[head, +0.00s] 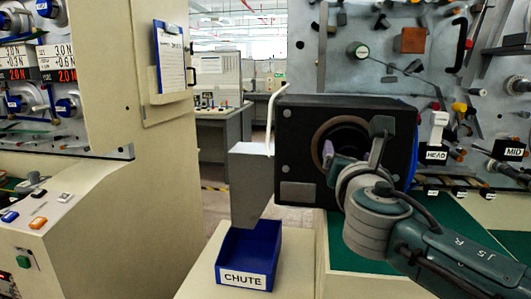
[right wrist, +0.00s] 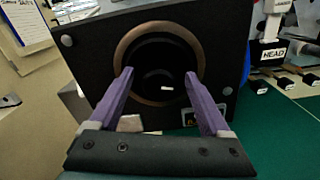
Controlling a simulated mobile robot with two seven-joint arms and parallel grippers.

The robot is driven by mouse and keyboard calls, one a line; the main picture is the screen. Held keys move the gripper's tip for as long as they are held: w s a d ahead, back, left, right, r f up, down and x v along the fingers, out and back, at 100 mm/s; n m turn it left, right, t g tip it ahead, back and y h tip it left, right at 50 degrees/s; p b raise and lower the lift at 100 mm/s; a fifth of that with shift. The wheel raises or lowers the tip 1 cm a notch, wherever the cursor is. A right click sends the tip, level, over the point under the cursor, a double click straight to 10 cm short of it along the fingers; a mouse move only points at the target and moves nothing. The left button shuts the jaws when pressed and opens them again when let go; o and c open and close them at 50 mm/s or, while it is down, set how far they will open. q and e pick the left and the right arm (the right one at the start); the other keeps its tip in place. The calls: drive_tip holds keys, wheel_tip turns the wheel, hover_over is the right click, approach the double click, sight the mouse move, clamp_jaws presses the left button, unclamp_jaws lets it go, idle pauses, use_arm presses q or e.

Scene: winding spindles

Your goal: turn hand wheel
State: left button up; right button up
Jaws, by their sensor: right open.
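A black box (head: 292,150) stands at the middle of the head view, with a round opening edged by a copper-coloured ring (head: 319,136). In the right wrist view the ring (right wrist: 160,27) surrounds a dark round part (right wrist: 157,85) with a small white mark; I cannot tell whether this is the hand wheel. My right gripper (head: 328,150) is in front of the opening. In the right wrist view its purple fingers (right wrist: 157,70) are spread wide, with nothing between them touching either finger. How deep the fingertips reach is unclear. My left gripper is out of view.
A blue bin marked CHUTE (head: 246,260) sits below a grey chute (head: 250,185), left of the box. A panel with fittings (head: 345,75) rises behind it. HEAD (head: 437,155) and MID (head: 514,151) labels are at right. A cream cabinet (head: 110,190) stands at left.

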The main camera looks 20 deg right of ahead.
clamp_jaws()
idle(0.8)
